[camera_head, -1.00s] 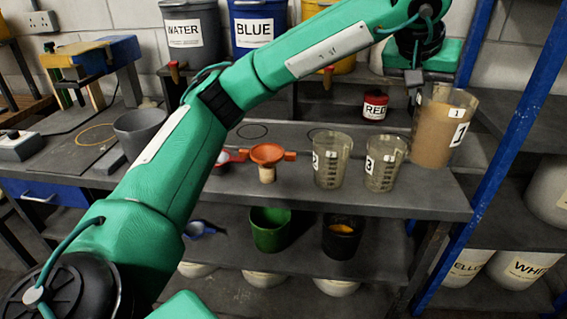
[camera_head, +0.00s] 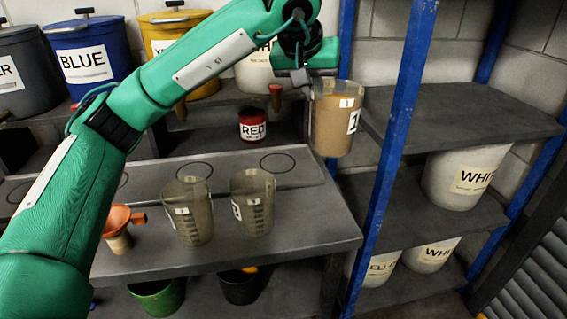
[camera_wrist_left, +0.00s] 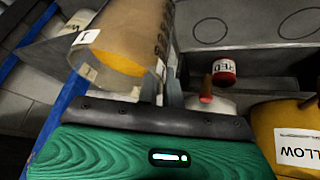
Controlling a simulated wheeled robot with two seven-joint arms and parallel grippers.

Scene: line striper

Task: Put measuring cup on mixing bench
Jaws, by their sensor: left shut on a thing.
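My left gripper (camera_head: 309,86) is shut on a measuring cup (camera_head: 334,125), a see-through cup with tan contents and "1" labels. It is held about upright, high beside the blue post at the bench's right end. In the left wrist view the cup (camera_wrist_left: 125,45) fills the upper left, against the gripper fingers (camera_wrist_left: 168,88), and orange shows inside it. The grey bench (camera_head: 300,228), seemingly the mixing bench, lies below and left of the cup. Two other measuring cups (camera_head: 187,221) (camera_head: 253,212) stand on it. My right gripper is not in view.
Dark circles (camera_head: 277,162) mark the bench's back part. A red jar (camera_head: 253,126) stands behind them. An orange funnel (camera_head: 118,218) is at the left. A blue post (camera_head: 395,140) and shelves with white buckets (camera_head: 460,178) stand right. The bench's front right corner is clear.

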